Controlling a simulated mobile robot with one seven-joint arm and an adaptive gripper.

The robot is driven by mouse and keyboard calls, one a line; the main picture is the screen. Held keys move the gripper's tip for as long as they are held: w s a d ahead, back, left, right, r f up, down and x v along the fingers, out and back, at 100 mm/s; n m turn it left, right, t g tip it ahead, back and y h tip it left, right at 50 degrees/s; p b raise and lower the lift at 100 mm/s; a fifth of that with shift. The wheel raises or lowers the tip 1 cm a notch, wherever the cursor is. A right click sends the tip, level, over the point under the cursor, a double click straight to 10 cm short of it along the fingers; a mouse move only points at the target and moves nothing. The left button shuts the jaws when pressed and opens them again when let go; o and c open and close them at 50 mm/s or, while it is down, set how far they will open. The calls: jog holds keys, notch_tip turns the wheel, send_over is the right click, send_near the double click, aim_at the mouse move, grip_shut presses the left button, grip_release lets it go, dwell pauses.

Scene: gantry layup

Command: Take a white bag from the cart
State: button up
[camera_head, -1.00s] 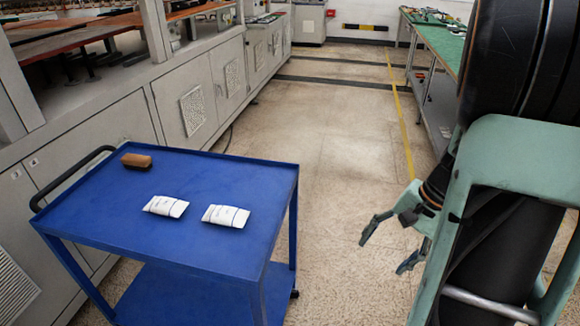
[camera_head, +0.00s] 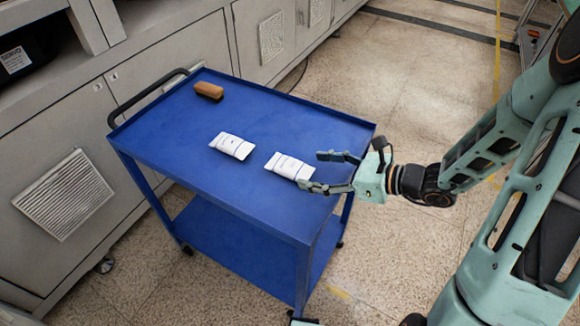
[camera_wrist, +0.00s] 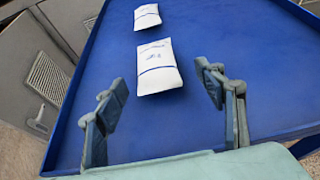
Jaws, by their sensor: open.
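Two white bags lie flat on the top of the blue cart (camera_head: 200,160). The left white bag (camera_head: 231,146) is near the middle of the top. The right white bag (camera_head: 289,167) is closer to my gripper (camera_head: 322,171). My gripper is open and empty at the cart's right side, its fingers pointing left toward the right bag. In the wrist view, the nearer bag (camera_wrist: 158,68) lies just ahead of the spread fingers (camera_wrist: 163,97), roughly between their lines, and the farther bag (camera_wrist: 147,17) lies beyond it. I cannot tell the fingers' exact height above the cart.
A brown brush-like block (camera_head: 209,91) lies at the cart's far left corner. The cart has a raised rim, a black handle (camera_head: 140,100) and a lower shelf (camera_head: 225,240). Grey cabinets (camera_head: 70,130) stand close behind it.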

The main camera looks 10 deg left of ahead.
aim_at(303, 170)
jog(key=shift+s+b+x, duration=0.1)
jog(key=shift+b+x, duration=0.1)
jog(key=shift+x, duration=1.35)
jog(key=shift+s+b+x, duration=0.15)
jog(key=shift+x, duration=1.45)
jog(key=shift+c, duration=0.5)
jog(key=c, duration=1.2)
jog(key=shift+r, duration=0.1)
